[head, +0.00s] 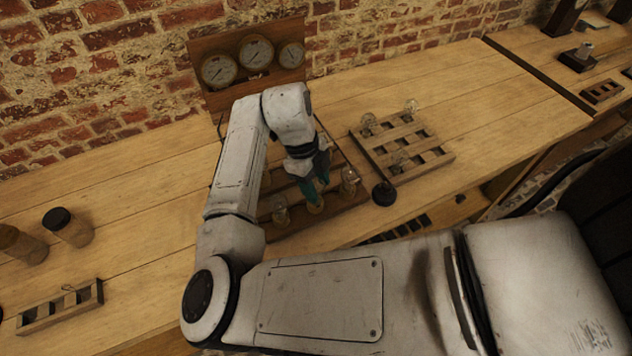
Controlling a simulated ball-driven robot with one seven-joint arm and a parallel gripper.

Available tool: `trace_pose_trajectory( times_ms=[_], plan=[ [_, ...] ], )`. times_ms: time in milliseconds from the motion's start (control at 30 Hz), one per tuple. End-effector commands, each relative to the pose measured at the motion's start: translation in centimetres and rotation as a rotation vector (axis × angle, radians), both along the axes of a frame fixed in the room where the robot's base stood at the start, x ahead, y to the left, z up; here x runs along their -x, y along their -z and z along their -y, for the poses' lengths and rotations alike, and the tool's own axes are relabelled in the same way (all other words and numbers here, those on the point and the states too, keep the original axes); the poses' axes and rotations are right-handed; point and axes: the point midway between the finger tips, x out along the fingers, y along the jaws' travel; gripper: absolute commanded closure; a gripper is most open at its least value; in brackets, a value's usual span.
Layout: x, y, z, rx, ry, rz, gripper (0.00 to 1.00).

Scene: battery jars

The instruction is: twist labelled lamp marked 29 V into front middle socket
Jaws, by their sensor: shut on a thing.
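My gripper (313,188), with teal fingers, points down over the front middle place of a dark stepped wooden socket board (296,228). It is shut on a lamp, mostly hidden by the fingers; its marking cannot be read. A pale round shape (316,206), the lamp's lower part or the front middle socket, shows just under the fingertips. I cannot tell how far the lamp sits in the socket. A glass lamp (280,209) stands at the front left of the board, and another glass lamp (349,179) at the front right. My arm hides much of the board's back.
A wooden rack (437,158) with square holes stands to the right, with glass lamps (368,122) in it. A black knob-like object (384,193) is between rack and board. A gauge panel (285,84) stands behind.

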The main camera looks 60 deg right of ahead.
Motion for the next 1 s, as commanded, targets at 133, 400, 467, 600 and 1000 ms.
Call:
trace_pose_trajectory(
  times_ms=[133, 400, 467, 600, 1000],
  plan=[
    [0.00, 0.47, 0.00, 0.000, 0.000, 0.000, 0.89],
    [-0.01, 0.90, -0.01, 0.000, 0.000, 0.000, 0.89],
    [-0.01, 0.89, -0.01, 0.000, 0.000, 0.000, 0.89],
    [-0.01, 0.86, -0.01, 0.000, 0.000, 0.000, 0.89],
    [0.01, 1.23, 0.00, 0.000, 0.000, 0.000, 0.89]
  ],
)
